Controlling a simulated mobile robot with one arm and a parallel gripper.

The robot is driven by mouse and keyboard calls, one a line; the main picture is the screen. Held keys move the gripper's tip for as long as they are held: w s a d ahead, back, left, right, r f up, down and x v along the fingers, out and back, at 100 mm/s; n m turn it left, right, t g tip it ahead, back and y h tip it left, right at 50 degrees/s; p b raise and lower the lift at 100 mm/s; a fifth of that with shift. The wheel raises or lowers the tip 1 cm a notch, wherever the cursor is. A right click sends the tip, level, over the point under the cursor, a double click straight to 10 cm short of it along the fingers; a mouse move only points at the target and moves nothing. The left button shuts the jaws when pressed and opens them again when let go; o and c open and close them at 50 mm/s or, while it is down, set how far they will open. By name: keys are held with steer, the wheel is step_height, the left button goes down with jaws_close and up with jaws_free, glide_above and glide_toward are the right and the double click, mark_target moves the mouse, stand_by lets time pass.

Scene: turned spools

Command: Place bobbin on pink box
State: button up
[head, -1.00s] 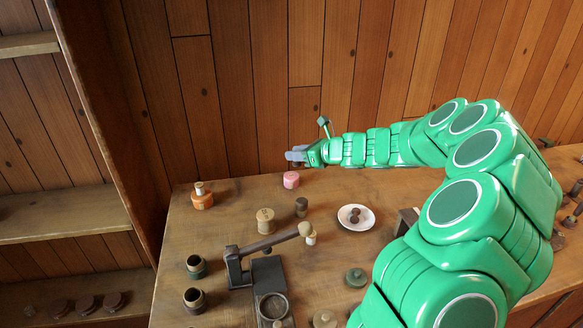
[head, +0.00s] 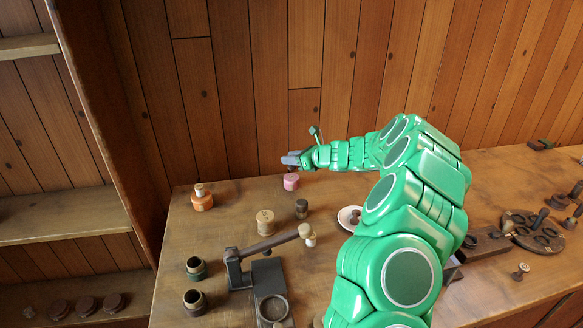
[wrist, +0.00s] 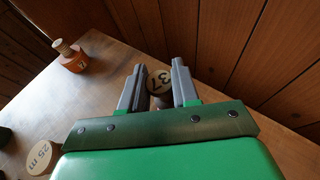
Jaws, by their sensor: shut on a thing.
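My gripper (head: 291,160) is at the back of the table, over the round pink box (head: 291,182), with little or no gap seen between them. In the wrist view my gripper (wrist: 158,88) is shut on a bobbin (wrist: 159,82), whose round brown end marked "37" shows between the fingers. In the head view the fingers mostly hide the bobbin. I cannot tell whether the bobbin touches the pink box. The pink box stands upright on the wooden table (head: 235,200).
An orange box with a spool on top (head: 202,199) stands to the left. A white saucer (head: 346,215) is partly behind my arm. The plank wall is close behind.

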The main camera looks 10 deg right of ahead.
mark_target(292, 167)
steer(key=shift+w+f, duration=0.45)
steer(key=shift+f, duration=0.1)
steer(key=shift+w+f, duration=0.1)
steer(key=shift+f, duration=1.5)
steer(key=shift+f, duration=0.15)
steer(key=o, duration=1)
steer(key=shift+d+r, duration=0.1)
steer(key=shift+r, duration=0.1)
steer(key=v, duration=1.2)
steer(key=shift+f, duration=0.1)
